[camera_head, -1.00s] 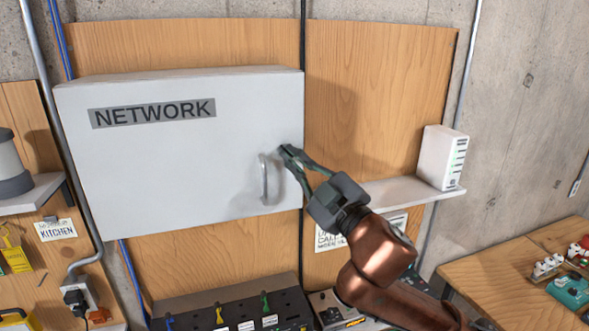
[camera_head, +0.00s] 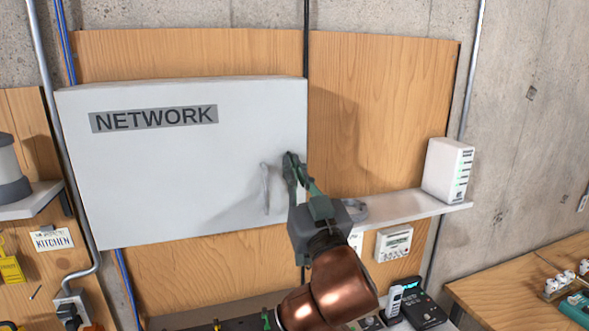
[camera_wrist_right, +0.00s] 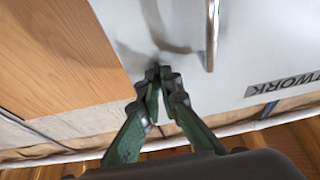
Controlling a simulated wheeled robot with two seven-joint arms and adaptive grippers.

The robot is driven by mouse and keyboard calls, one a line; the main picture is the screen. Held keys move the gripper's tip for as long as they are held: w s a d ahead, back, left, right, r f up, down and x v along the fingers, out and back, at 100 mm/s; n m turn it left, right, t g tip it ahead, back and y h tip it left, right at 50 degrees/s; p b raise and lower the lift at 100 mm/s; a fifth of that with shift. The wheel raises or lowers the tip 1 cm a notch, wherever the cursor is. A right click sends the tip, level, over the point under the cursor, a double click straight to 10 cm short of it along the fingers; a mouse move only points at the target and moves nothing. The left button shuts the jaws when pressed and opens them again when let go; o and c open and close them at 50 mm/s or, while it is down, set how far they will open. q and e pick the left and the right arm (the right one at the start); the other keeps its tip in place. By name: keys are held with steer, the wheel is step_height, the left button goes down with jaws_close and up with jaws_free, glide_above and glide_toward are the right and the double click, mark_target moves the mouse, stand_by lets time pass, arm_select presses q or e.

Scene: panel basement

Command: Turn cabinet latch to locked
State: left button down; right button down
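The grey-white cabinet (camera_head: 180,175), marked NETWORK, hangs closed on the wooden backboard. A metal bar handle (camera_head: 265,188) stands upright near its right side; it also shows in the wrist view (camera_wrist_right: 212,35). My right gripper (camera_head: 291,161) is at the door just right of the handle, near the cabinet's right edge. In the wrist view its green fingers (camera_wrist_right: 158,80) come close together at the tips, against the door. They appear to be closed around the latch, which they almost wholly hide, so its angle cannot be read. My left gripper is not in view.
A shelf (camera_head: 395,207) with a white router (camera_head: 448,170) is right of the cabinet. A thermostat-like box (camera_head: 394,243) is below that shelf. A conduit (camera_head: 60,150) runs along the cabinet's left side. A wooden table (camera_head: 500,277) stands at the lower right.

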steer(key=shift+m, duration=0.3)
steer(key=c, duration=2.2)
jaws_free()
steer(key=shift+o, duration=0.2)
steer(key=v, duration=1.2)
steer(key=shift+a, duration=0.15)
